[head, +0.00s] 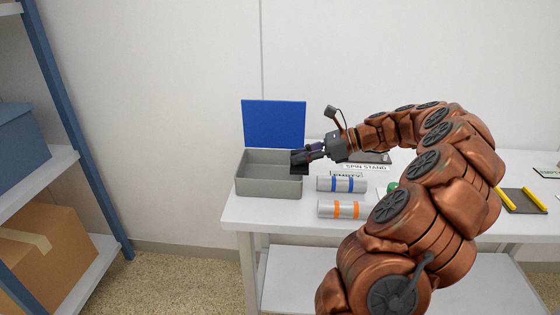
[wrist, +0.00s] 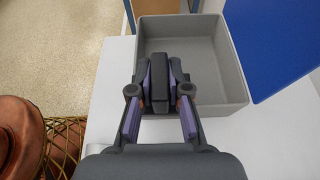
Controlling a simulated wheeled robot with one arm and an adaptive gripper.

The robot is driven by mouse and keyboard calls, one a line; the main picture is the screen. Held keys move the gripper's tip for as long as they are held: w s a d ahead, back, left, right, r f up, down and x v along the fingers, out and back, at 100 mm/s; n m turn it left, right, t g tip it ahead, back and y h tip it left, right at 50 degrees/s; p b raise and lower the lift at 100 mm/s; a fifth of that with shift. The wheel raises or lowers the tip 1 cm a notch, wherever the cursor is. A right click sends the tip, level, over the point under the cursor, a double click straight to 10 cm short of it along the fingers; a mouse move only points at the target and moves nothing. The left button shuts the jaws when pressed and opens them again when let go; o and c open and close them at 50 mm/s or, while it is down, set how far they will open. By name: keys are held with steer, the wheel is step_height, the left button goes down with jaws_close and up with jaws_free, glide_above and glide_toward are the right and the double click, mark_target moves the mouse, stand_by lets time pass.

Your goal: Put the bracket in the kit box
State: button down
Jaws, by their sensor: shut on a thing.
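The kit box (head: 268,187) is a grey open box at the left end of the white table, with a blue panel (head: 273,123) upright behind it. The box (wrist: 233,75) fills the upper middle of the wrist view, and its visible floor is bare. My gripper (head: 303,157) is at the box's right wall. In the wrist view my gripper (wrist: 160,88) is shut on the bracket (wrist: 160,78), a dark block between the fingertips. The bracket (head: 299,168) overlaps the box's right rim in the head view; its height above the rim is unclear.
A blue-banded cylinder (head: 341,184) and an orange-banded cylinder (head: 341,209) lie right of the box. A "SPIN STAND" label (head: 366,168) lies behind them. A dark plate with yellow bars (head: 522,200) is at the far right. Shelving with boxes (head: 40,245) stands left across a floor gap.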

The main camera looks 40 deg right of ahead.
steer(key=shift+w+a+f, duration=0.25)
steer(key=shift+w+f, duration=0.45)
steer(key=shift+w, duration=0.4)
steer(key=shift+w+a+f, duration=0.2)
steer(key=shift+w+f, duration=0.45)
steer(key=shift+w, duration=0.4)
steer(key=shift+w+a+f, duration=0.25)
steer(key=shift+w+f, duration=0.45)
steer(key=shift+w, duration=0.4)
steer(key=shift+f, duration=0.6)
steer(key=c, duration=1.1)
jaws_free()
steer(key=shift+c, duration=0.2)
steer(key=shift+r, duration=0.1)
steer(key=shift+r+b, duration=0.25)
steer(key=shift+b, duration=0.05)
steer(key=p+v, duration=0.1)
steer(key=v, duration=1.1)
steer(key=shift+r, duration=0.25)
